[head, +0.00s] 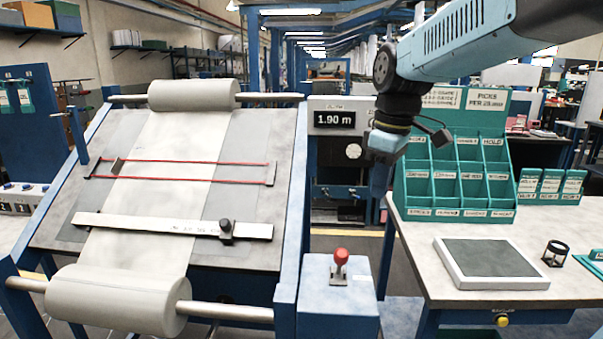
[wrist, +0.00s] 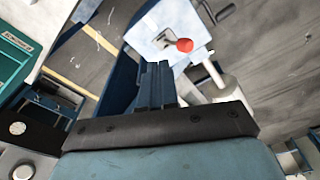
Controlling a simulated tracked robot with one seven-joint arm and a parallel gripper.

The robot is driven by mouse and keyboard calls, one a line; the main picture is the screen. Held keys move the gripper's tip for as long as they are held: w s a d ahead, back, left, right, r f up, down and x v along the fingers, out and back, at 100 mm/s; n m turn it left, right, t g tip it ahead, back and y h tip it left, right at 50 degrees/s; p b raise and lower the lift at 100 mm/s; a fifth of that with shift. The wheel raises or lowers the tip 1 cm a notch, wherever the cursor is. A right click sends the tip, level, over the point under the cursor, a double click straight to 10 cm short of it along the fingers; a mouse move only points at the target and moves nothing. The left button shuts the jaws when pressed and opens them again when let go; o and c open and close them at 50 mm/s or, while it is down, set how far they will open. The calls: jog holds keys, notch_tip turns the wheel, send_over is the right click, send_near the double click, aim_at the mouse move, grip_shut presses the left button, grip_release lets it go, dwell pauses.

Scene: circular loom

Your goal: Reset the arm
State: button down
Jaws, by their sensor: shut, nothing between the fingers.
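My arm reaches in from the upper right in the head view. My gripper (head: 380,178) points down between the loom frame and the right-hand table, above the red-knobbed control box. In the wrist view my gripper (wrist: 156,70) shows its two dark blue fingers together, with nothing between them. It hangs free and touches nothing that I can see.
The blue control box (head: 340,300) with a red knob lever (head: 341,256) stands low between loom and table. The inspection board (head: 200,170) with cloth is left. The table holds a teal sorting rack (head: 460,180), a framed grey pad (head: 488,258) and a black loupe (head: 555,253).

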jog(key=s+d+f+m+t, duration=0.3)
jog(key=s+d+m, duration=0.4)
jog(key=s+m, duration=0.3)
jog(key=shift+s+m+t+h, duration=0.4)
jog(key=shift+s+t, duration=0.5)
jog(key=shift+s, duration=0.05)
